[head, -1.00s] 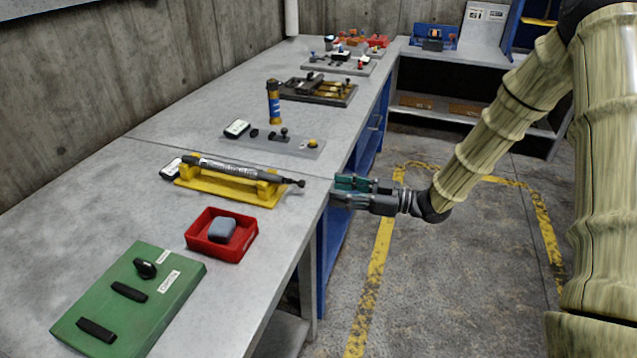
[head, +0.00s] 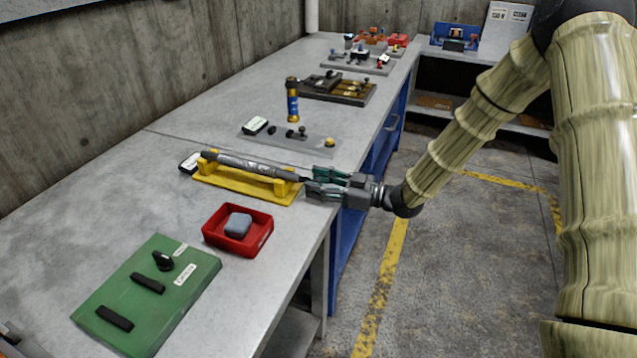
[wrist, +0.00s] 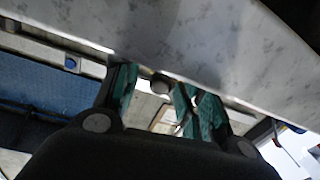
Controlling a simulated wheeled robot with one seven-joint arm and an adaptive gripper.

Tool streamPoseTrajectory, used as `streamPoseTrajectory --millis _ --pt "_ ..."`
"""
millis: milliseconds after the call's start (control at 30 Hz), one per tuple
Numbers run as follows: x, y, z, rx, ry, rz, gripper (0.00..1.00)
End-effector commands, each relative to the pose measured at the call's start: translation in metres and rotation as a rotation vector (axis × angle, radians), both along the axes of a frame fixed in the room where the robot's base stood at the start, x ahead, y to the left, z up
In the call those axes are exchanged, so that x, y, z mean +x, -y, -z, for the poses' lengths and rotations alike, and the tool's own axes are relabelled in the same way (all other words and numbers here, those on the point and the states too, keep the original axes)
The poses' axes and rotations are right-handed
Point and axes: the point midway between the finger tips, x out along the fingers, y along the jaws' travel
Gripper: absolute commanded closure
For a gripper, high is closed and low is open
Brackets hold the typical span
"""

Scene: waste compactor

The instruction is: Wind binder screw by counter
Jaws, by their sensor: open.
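The binder screw (head: 250,165), a grey rod, lies across a yellow cradle (head: 232,184) on the bench. A small white-faced box (head: 189,163), possibly the counter, sits at the rod's left end; its reading is too small to make out. My gripper (head: 314,181) is open at the rod's right end, by the bench's front edge. The fingers mostly hide the end knob in the head view. In the wrist view a round dark knob (wrist: 160,84) shows between the green fingers of my gripper (wrist: 153,88), apparently apart from them.
A red tray (head: 262,237) with a grey block and a green board (head: 190,300) with black parts lie nearer. A grey plate (head: 315,143) with small fittings and an upright blue-and-gold cylinder (head: 292,105) stand beyond. The floor right of the bench is clear.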

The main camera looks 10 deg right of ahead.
Motion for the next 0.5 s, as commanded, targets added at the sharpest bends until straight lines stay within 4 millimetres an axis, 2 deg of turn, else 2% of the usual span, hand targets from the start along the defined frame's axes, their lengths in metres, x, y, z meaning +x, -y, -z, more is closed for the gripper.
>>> streamPoseTrajectory --millis 133,367,500 --pt "0.0 0.0002 0.0001 0.0 0.0 0.0 0.59" --pt "-0.0001 0.0005 0.0002 0.0 0.0 0.0 1.0" --pt "-0.0002 0.0006 0.0002 0.002 -0.003 0.001 1.0"
